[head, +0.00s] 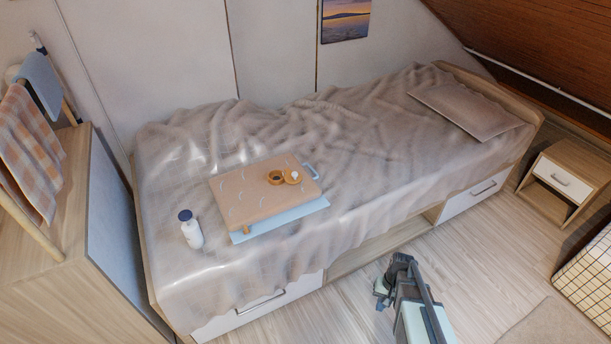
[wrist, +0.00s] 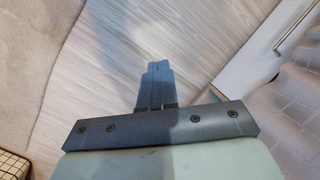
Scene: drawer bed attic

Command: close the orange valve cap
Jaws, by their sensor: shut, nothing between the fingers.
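The orange valve cap (head: 293,177) shows in the head view on a peach inflatable pad (head: 245,197) lying on the bed. The cap is a small orange round with a white middle, lying open beside an orange valve ring (head: 275,178) with a darker centre. The two touch or nearly touch; the hinge is too small to make out. My gripper (wrist: 157,68) shows in the wrist view with its grey-blue fingers together and empty, over the wood floor. It is off the bed's front side, well away from the cap, which is not in the wrist view.
Drawers with handles (head: 262,302) line the bed's front. A nightstand (head: 563,181) is at right, a wooden cabinet (head: 60,225) at left. Space above the pad is clear.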

